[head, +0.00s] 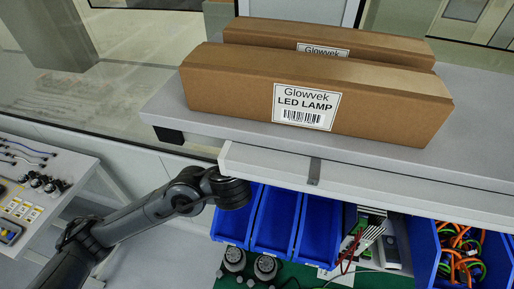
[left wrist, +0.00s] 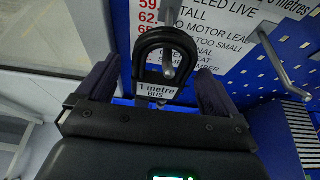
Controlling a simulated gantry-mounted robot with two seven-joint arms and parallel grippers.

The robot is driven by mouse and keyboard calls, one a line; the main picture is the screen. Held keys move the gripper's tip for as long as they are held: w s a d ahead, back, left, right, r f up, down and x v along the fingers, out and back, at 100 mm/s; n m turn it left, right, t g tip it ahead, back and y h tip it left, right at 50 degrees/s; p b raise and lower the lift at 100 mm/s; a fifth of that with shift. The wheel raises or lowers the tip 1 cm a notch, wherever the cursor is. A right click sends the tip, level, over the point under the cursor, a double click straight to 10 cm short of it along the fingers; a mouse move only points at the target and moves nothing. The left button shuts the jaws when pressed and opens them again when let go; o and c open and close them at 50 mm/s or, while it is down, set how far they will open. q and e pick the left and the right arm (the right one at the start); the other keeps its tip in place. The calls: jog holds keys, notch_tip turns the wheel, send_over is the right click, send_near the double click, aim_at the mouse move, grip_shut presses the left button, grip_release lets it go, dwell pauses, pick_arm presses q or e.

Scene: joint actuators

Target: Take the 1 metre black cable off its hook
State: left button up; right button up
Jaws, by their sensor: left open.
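The 1 metre black cable (left wrist: 188,52) shows in the left wrist view as a black loop with a white tag reading "1 metre BUS" (left wrist: 157,91). It hangs on a metal hook (left wrist: 168,68). My left gripper (left wrist: 158,78) is open, with one dark finger on each side of the loop. The fingers look apart from the cable. In the head view my left arm reaches to the shelf edge, and its gripper is hidden there. The cable and hook are not visible in the head view. My right gripper is in neither view.
A blue perforated panel (left wrist: 258,75) with a printed sign (left wrist: 215,30) is behind the hook. Another metal rod (left wrist: 283,65) sticks out at right. A grey shelf (head: 370,180) holds two Glowvek boxes (head: 230,95). Blue bins (head: 277,220) stand below.

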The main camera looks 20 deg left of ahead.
pick_arm(q)
jog(key=shift+w+a+f, duration=0.1)
jog(key=shift+w+f, duration=0.15)
jog(key=shift+w, duration=0.4)
jog(key=c, duration=1.1)
jog(key=shift+r, duration=0.1)
